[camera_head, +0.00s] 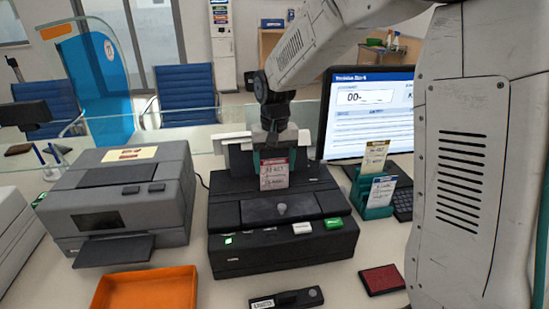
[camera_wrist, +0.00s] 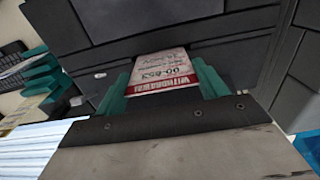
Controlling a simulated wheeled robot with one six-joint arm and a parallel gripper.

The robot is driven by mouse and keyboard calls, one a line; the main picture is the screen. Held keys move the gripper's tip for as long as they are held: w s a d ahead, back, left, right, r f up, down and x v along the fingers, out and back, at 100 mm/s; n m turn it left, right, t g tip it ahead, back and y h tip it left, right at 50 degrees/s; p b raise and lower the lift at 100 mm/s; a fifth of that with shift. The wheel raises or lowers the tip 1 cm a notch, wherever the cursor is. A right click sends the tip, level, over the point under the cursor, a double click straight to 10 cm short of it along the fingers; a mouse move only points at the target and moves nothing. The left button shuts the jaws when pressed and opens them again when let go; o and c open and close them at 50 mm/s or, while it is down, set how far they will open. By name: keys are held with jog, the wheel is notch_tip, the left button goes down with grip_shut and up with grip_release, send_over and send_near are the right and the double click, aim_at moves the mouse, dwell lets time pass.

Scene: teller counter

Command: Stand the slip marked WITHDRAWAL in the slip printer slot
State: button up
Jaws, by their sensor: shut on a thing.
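The WITHDRAWAL slip (camera_head: 274,177), white with a red header, is upright over the black slip printer (camera_head: 285,262) in the head view. My gripper (camera_head: 275,157) is shut on it near its header end. In the wrist view the slip (camera_wrist: 158,72) lies between the teal fingers of my gripper (camera_wrist: 163,82), its red header nearest the jaws. Its far edge meets the dark printer top (camera_wrist: 130,25). I cannot tell whether that edge is inside the slot, as the slot is hidden.
A teal rack (camera_head: 376,208) right of the printer holds a yellow-headed slip (camera_head: 374,156) and a blue-headed slip (camera_head: 381,190). A grey printer (camera_head: 125,205) stands left, an orange tray (camera_head: 146,290) in front. A monitor (camera_head: 366,125) is behind. A red pad (camera_head: 381,280) and black stamp (camera_head: 286,298) lie in front.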

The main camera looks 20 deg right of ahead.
jog(key=shift+f, duration=1.2)
jog(key=shift+f, duration=0.1)
jog(key=o, duration=0.9)
jog(key=shift+r, duration=3.55)
